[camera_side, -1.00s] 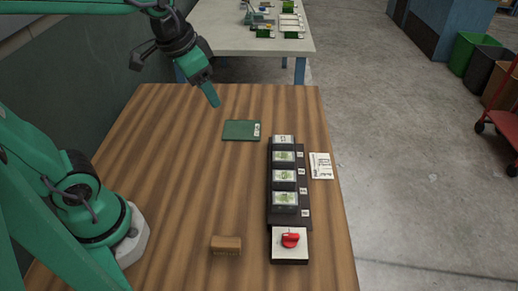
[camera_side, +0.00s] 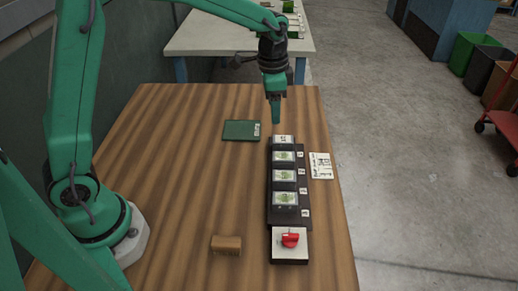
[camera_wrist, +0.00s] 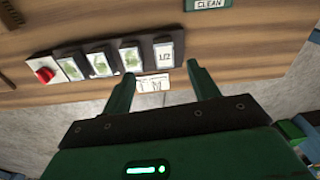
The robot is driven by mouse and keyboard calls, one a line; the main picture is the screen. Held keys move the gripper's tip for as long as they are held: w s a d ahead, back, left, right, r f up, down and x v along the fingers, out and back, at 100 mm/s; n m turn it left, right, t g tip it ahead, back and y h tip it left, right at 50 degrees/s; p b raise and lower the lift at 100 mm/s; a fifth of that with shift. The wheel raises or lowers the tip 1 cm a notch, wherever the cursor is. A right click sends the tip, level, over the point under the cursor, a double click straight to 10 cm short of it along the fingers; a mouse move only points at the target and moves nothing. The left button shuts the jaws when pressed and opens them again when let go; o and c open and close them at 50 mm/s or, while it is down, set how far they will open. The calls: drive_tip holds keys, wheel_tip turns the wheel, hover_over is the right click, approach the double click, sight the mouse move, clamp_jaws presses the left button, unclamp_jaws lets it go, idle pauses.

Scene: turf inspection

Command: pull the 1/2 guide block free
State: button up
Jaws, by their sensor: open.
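The 1/2 guide block (camera_side: 283,140) sits at the far end of a dark rack (camera_side: 272,216) on the wooden table. In the wrist view the block (camera_wrist: 164,55) shows a white face marked 1/2, at the right end of the row. My gripper (camera_side: 276,119) points down close to the block, apart from it as far as I can tell. In the wrist view my gripper (camera_wrist: 161,69) is open, with nothing between its fingers, and the block lies just beyond the fingertips. How deep the block sits in the rack is hidden.
Several green-faced blocks (camera_side: 284,176) fill the rack nearer the camera. A red knob (camera_side: 290,239) on a white-topped box stands at its near end. A green pad (camera_side: 241,131) lies left, a white card (camera_side: 321,166) right, and a wooden block (camera_side: 226,245) in front. The table's left half is mostly clear.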

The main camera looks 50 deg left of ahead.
drive_tip(key=m, duration=0.1)
hover_over(283, 139)
drive_tip(key=shift+g, duration=0.4)
wheel_tip(283, 139, down, 5)
drive_tip(key=shift+r, duration=0.15)
drive_tip(key=shift+f, duration=3.9)
drive_tip(key=c, duration=1.1)
drive_tip(key=shift+o, duration=0.8)
drive_tip(key=shift+c, duration=0.6)
